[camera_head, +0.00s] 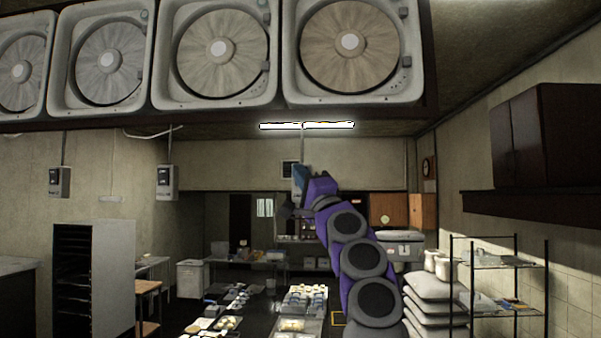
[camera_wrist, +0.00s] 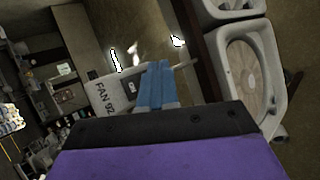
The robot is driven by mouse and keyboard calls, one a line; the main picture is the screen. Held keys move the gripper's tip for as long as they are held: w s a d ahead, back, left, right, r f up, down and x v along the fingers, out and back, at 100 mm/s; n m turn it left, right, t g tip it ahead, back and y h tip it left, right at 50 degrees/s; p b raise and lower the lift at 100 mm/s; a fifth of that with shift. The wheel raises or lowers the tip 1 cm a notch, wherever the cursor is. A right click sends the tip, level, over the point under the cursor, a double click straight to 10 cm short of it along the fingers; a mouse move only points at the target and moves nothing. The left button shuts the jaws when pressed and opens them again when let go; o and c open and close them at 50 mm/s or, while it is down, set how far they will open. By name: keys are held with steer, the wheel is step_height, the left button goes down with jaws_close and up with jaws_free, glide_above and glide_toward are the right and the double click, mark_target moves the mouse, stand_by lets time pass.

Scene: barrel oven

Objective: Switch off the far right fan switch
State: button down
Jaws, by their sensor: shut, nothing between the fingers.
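The far right fan switch is a pale grey box (camera_wrist: 108,88) marked "FAN 92" in the wrist view, where it appears turned on its side. My gripper (camera_wrist: 157,72) has blue fingers, shut and empty, right beside the box and overlapping its edge. I cannot tell whether they touch it. The switch lever itself is hidden or too small to make out. In the head view my gripper (camera_head: 299,178) is raised at the centre, below a thin hanging conduit (camera_head: 303,145), and covers most of that switch.
Two more switch boxes hang at the left (camera_head: 60,182) and centre-left (camera_head: 167,182). A row of large fans (camera_head: 350,80) runs overhead. A dark wall cabinet (camera_head: 545,140) and a wire rack (camera_head: 500,265) are at the right. Tables with food trays stand below.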

steer(key=shift+w+d+r+p, duration=0.1)
steer(key=shift+w+r+p, duration=0.05)
steer(key=shift+p, duration=0.2)
steer(key=shift+w+p, duration=0.45)
steer(key=shift+p, duration=0.05)
stand_by(1.0)
steer(key=shift+s, duration=0.15)
steer(key=shift+s+b, duration=0.65)
steer(key=shift+b, duration=0.4)
steer(key=s+b, duration=0.5)
steer(key=shift+f, duration=0.35)
